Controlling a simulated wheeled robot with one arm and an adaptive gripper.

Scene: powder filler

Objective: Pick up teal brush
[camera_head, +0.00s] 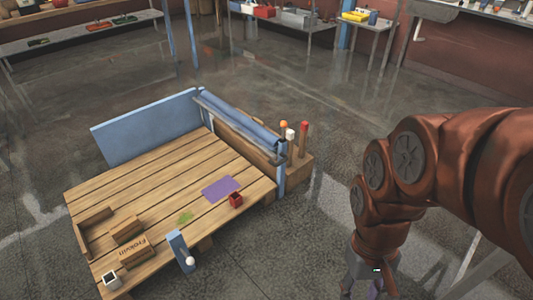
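I cannot make out a teal brush for certain in the head view. The low wooden pallet table (160,185) holds a small flat green patch (185,217), too small to tell what it is. A light blue upright piece (179,249) with a white knob stands at the table's front edge. My gripper (372,287) points down at the bottom right, over the floor and apart from the table. Its lower part is cut off by the picture's edge, so its fingers do not show clearly.
A purple sheet (221,188) and a red box (235,200) lie near the table's right edge. Wooden blocks (127,230) stand at the left. A blue roll (238,118) and panel (147,127) border the back. Floor is clear between table and arm.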

